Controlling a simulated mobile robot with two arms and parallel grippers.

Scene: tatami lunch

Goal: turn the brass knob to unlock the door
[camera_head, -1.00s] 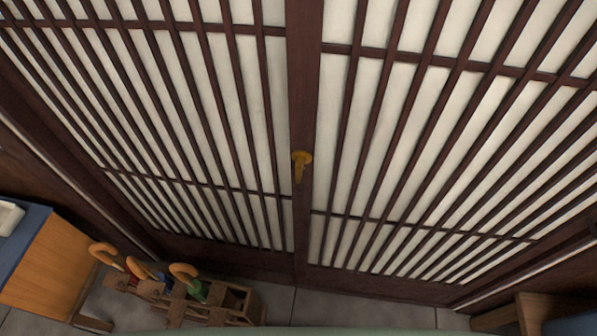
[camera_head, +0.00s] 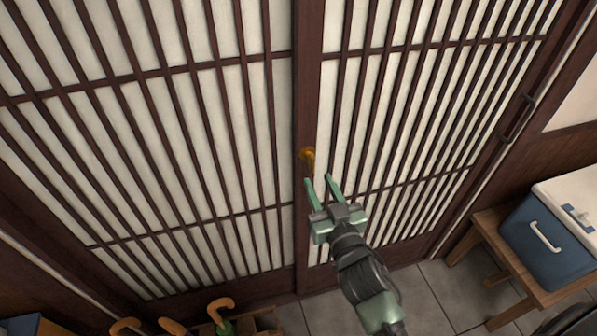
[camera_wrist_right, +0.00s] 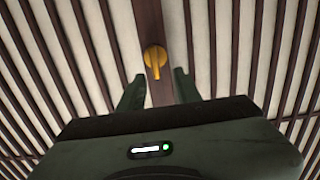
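The brass knob (camera_head: 308,157) sits on the dark middle post of the slatted sliding door (camera_head: 306,60), at the centre of the head view. It also shows in the right wrist view (camera_wrist_right: 155,60), with its narrow grip pointing down. My right gripper (camera_head: 320,184) is open and empty, just below the knob in the head view, with its fingers pointing up at it. In the right wrist view the two fingertips (camera_wrist_right: 158,78) stand left and right of the knob's lower end, with a gap on both sides. My left gripper is not in view.
A blue and white cooler box (camera_head: 548,232) stands on a wooden bench (camera_head: 490,222) at the right. A wooden rack (camera_head: 268,322) with several umbrella handles (camera_head: 220,305) is at the bottom left. The tiled floor (camera_head: 440,290) between them is clear.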

